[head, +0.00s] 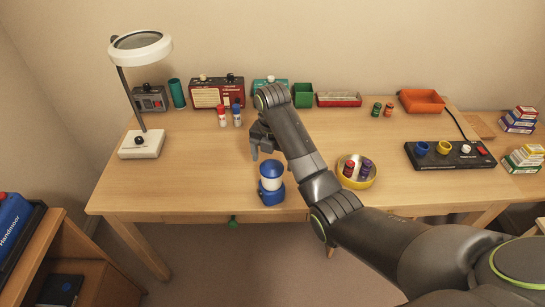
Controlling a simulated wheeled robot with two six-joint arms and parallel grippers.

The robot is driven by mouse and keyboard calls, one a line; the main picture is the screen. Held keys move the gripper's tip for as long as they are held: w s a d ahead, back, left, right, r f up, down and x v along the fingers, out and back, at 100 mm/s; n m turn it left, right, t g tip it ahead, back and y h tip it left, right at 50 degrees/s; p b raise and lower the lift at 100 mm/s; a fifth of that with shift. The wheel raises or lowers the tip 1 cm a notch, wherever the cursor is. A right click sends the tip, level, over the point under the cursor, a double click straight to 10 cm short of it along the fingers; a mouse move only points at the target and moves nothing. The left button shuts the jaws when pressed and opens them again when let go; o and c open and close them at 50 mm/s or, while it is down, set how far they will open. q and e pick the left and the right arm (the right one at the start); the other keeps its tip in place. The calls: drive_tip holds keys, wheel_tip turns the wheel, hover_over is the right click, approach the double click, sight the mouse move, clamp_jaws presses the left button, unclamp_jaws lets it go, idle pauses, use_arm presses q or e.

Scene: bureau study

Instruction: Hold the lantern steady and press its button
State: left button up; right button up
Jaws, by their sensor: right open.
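The lantern (271,184) stands upright near the front edge of the wooden desk. It has a blue top, a white middle band and a blue base. Its button cannot be made out at this size. My right gripper (256,150) is above and just behind the lantern, pointing down to the left. It is open and appears apart from the lantern. My left gripper is not in view.
A yellow bowl (370,182) with small cylinders stands right of the lantern. A lamp (141,143) stands at the left, and red and blue markers (237,120) stand behind. A black control panel (450,160) lies at the right. The desk left of the lantern is clear.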

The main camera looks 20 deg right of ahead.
sight(272, 181)
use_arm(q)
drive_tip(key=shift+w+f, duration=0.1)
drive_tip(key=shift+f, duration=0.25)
use_arm(e)
drive_tip(key=shift+f, duration=3.2)
drive_tip(key=c, duration=1.2)
drive_tip(key=shift+c, duration=0.2)
